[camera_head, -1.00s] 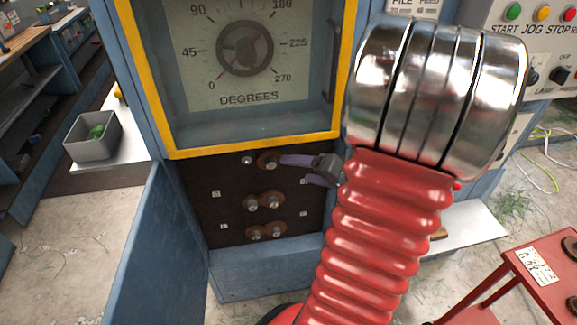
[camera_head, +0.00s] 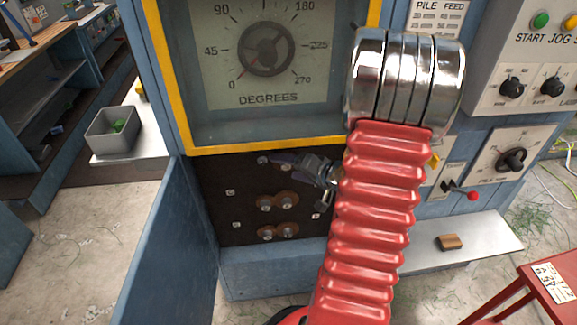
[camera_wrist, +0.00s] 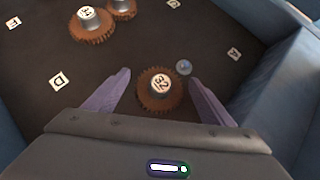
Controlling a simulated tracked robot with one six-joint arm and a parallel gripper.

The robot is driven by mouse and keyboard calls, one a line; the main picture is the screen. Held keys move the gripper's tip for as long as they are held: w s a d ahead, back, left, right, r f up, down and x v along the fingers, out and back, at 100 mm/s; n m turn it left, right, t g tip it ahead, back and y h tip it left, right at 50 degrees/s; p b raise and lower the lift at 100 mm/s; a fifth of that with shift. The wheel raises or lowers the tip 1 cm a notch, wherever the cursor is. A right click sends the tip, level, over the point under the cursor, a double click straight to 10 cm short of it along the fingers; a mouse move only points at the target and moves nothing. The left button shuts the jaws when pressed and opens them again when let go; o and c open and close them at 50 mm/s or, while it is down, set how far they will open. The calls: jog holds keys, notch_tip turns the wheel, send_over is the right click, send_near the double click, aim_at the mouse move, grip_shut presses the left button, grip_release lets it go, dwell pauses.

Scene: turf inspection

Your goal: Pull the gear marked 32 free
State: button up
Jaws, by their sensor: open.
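The gear marked 32 (camera_wrist: 157,98) is a rusty brown toothed disc on the dark panel, with a pale hub carrying the number. In the wrist view it lies between the two purple fingers of my gripper (camera_wrist: 158,77), which are open with a gap on each side. A bare grey stud (camera_wrist: 183,67) sits right beside the gear, near the right finger. In the head view my gripper (camera_head: 280,159) is at the panel's top row and covers most of that gear. The stud (camera_head: 263,160) shows there at its left.
Two meshed gears (camera_head: 277,201) sit below on the panel (camera_head: 225,212), and another pair (camera_head: 278,232) lower still. Small lettered tags, such as D (camera_wrist: 58,82), are around them. An open blue door (camera_head: 170,245) stands left. A grey bin (camera_head: 113,130) is farther left.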

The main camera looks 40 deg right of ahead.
jog(key=shift+w+f, duration=0.3)
jog(key=shift+w, duration=0.3)
jog(key=shift+c, duration=0.2)
jog(key=c, duration=1.1)
jog(key=o, duration=0.6)
jog(key=c, duration=0.6)
jog(key=shift+o, duration=0.2)
jog(key=shift+s+a, duration=0.8)
jog(key=shift+s, duration=0.25)
jog(key=shift+s+a, duration=0.7)
jog(key=shift+s, duration=0.3)
jog(key=shift+s+a, duration=0.65)
jog(key=shift+s, duration=0.3)
